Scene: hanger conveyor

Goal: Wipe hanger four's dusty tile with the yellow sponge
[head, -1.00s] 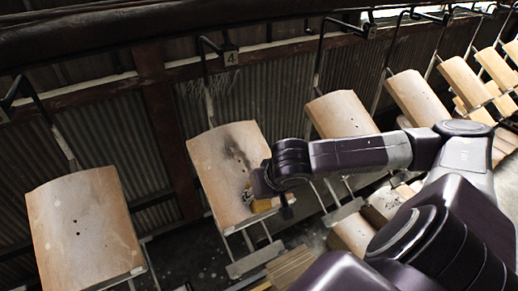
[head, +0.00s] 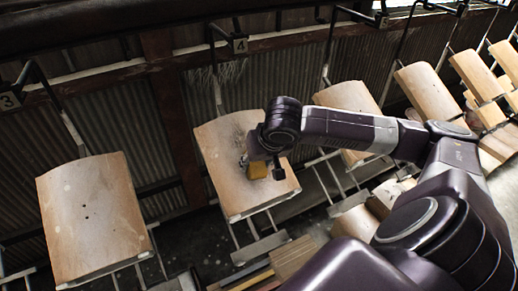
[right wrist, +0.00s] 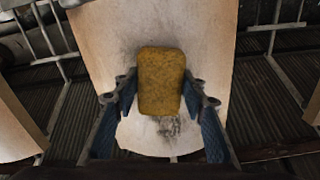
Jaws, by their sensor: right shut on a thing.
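Hanger four's tile (head: 222,150) hangs below the sign marked 4 (head: 240,44) in the head view, a tan curved panel with a dark smudge near its top, now partly behind my right gripper. My right gripper (head: 266,170) is in front of the tile, shut on the yellow sponge (head: 257,171). In the right wrist view the sponge (right wrist: 161,82) sits between the two fingers, over the tile (right wrist: 105,40). Dark dust shows around and below the sponge there. Whether the sponge touches the tile I cannot tell. My left gripper is not in view.
Hanger three's tile (head: 90,215) hangs at the left, under its sign (head: 9,101). Another tile (head: 347,98) hangs just right of hanger four, behind my arm, with several more further right. Wooden boards (head: 291,258) lie below at the front.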

